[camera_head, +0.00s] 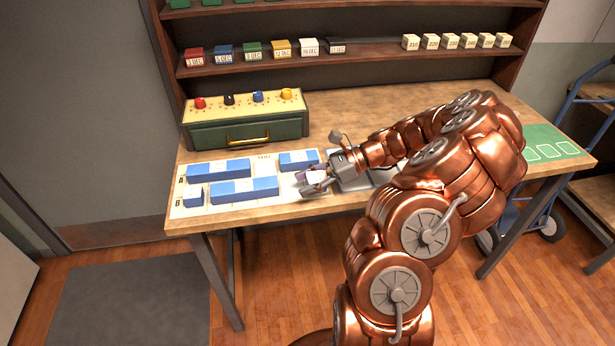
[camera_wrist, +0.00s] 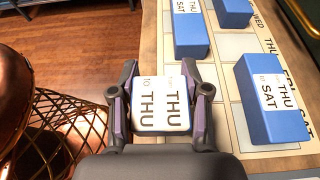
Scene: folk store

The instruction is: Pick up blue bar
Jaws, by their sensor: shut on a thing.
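My gripper (camera_head: 318,181) is at the right end of a pale printed board (camera_head: 285,203) on the table. In the wrist view my gripper (camera_wrist: 160,100) is shut on a short block (camera_wrist: 163,117) with a white "THU to THU" label and bluish edges. I cannot tell whether it touches the board. Other blue bars lie on the board: a long one at the back (camera_head: 218,168), a shorter one (camera_head: 299,160) and a long one in front (camera_head: 244,190). A small blue block (camera_head: 193,195) is at the left end. A "THU SAT" bar (camera_wrist: 272,110) is right of my gripper in the wrist view.
A green box with coloured knobs (camera_head: 245,125) stands behind the board. A shelf (camera_head: 360,62) with small coloured and white blocks rises behind the table. A green mat with white outlines (camera_head: 548,143) lies at the right. The table's front edge is close to my gripper.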

